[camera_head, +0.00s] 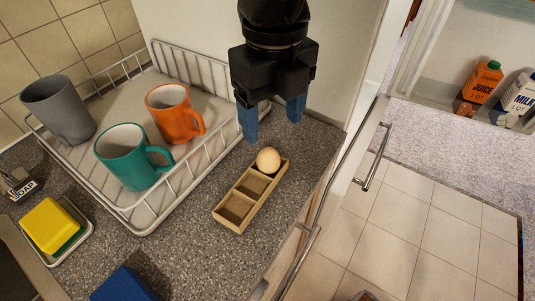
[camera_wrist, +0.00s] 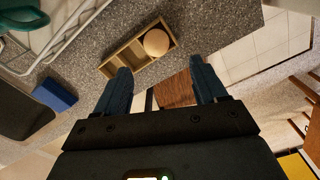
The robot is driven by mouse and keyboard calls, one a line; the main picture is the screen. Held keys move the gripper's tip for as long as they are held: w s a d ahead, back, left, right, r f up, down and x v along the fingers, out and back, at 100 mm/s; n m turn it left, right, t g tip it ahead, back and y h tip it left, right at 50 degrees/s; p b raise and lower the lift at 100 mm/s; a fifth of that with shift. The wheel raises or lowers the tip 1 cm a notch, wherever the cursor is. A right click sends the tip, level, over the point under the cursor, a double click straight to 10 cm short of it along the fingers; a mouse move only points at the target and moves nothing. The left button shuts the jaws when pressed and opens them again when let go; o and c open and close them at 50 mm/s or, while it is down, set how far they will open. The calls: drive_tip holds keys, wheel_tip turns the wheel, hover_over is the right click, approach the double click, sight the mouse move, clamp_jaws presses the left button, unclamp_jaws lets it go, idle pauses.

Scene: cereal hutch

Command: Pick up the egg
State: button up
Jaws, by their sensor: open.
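A tan egg (camera_head: 268,160) sits in the far compartment of a small wooden tray (camera_head: 231,223) on the grey counter. The two compartments nearer the front of the tray are empty. The egg (camera_wrist: 156,43) also shows in the wrist view, at the upper right end of the tray (camera_wrist: 107,69). My gripper (camera_head: 271,122) has blue fingers pointing down, spread apart with nothing between them. In the head view it is just behind and above the egg. In the wrist view the egg lies beyond the fingertips (camera_wrist: 160,66), not between them.
A white wire dish rack (camera_head: 146,231) with grey, teal (camera_head: 127,158) and orange (camera_head: 168,112) mugs stands left of the tray. A yellow sponge (camera_head: 50,226) and a blue object (camera_head: 123,286) lie front left. The counter edge and a metal handle (camera_head: 316,205) are at right.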

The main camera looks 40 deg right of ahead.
sight(268, 150)
drive_tip(key=f, duration=0.2)
drive_tip(key=f+p, duration=0.1)
drive_tip(key=f, duration=0.4)
drive_tip(key=shift+w+a+f+p, duration=0.2)
drive_tip(key=shift+a+f+p, duration=0.05)
drive_tip(key=shift+p, duration=0.1)
drive_tip(key=c, duration=0.8)
drive_tip(key=shift+c, duration=0.3)
drive_tip(key=shift+r, duration=0.1)
drive_tip(key=shift+r, duration=0.55)
wheel_tip(268, 150, up, 3)
drive_tip(key=shift+f+b, duration=0.2)
drive_tip(key=shift+b, duration=0.35)
drive_tip(key=s+d+r+b, duration=0.2)
drive_tip(key=d+r, duration=0.5)
drive_tip(key=d, duration=0.4)
drive_tip(key=shift+s+d, duration=0.15)
drive_tip(key=shift+s, duration=0.4)
